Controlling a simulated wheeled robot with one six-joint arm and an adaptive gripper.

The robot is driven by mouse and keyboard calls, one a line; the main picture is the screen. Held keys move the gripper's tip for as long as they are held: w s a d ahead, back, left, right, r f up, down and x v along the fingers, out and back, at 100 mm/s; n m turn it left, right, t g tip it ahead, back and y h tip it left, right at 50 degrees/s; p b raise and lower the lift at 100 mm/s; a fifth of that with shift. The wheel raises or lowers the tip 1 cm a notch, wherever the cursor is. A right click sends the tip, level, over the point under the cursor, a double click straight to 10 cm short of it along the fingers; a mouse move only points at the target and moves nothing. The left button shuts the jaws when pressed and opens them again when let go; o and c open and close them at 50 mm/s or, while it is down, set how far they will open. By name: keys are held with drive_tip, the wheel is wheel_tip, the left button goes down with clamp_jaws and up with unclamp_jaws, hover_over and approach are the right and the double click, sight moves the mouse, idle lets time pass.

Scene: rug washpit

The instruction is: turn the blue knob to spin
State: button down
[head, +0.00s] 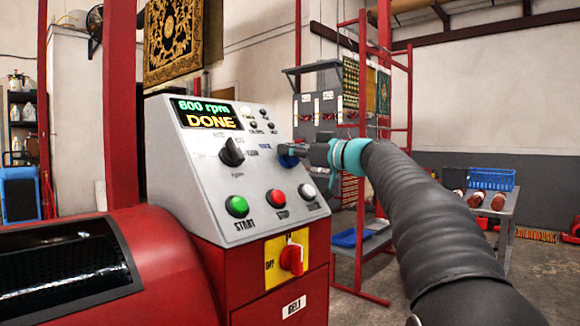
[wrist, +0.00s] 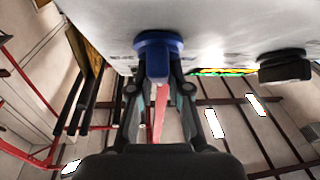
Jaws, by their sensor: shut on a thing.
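The blue knob (head: 288,160) sits on the sloped grey control panel (head: 215,175) of a red machine. My gripper (head: 305,152) reaches in from the right and is at the knob, covering part of it. In the wrist view the blue knob (wrist: 157,58) lies between the two fingers of my gripper (wrist: 158,88), which is shut on its grip bar. A black knob (head: 232,152) is on the panel to the left. The blue knob's setting labels are mostly hidden or too small to read.
Below the knobs are a green START button (head: 237,206), a red STOP button (head: 277,194) and a white button (head: 307,190). A red switch (head: 292,258) on a yellow plate is lower. A red rack (head: 362,200) and a table with a blue basket (head: 491,179) stand behind.

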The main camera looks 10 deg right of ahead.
drive_tip(key=m+h, duration=0.1)
drive_tip(key=f+m+t+b, duration=0.1)
drive_tip(key=shift+w+d+f+m+h, duration=0.15)
drive_tip(key=shift+f+m+h, duration=0.15)
drive_tip(key=shift+m+h, duration=0.1)
drive_tip(key=m, duration=0.1)
drive_tip(key=m+t+h, duration=0.1)
drive_tip(key=m+h, duration=0.1)
drive_tip(key=shift+r+m+t+b, duration=0.25)
drive_tip(key=shift+m+t+b, duration=0.05)
drive_tip(key=shift+m+b, duration=0.1)
drive_tip(key=m+h+p, duration=0.1)
drive_tip(key=m+h, duration=0.2)
drive_tip(key=shift+w+d+r+t+p, duration=0.1)
drive_tip(key=shift+t+p, duration=0.2)
drive_tip(key=shift+m+h, duration=0.3)
drive_tip(key=shift+m, duration=0.3)
drive_tip(key=shift+f+m+h+p, duration=0.2)
drive_tip(key=shift+m+h+p, duration=0.1)
drive_tip(key=c, duration=1.1)
unclamp_jaws()
drive_tip(key=shift+r, duration=0.15)
drive_tip(key=shift+r, duration=0.1)
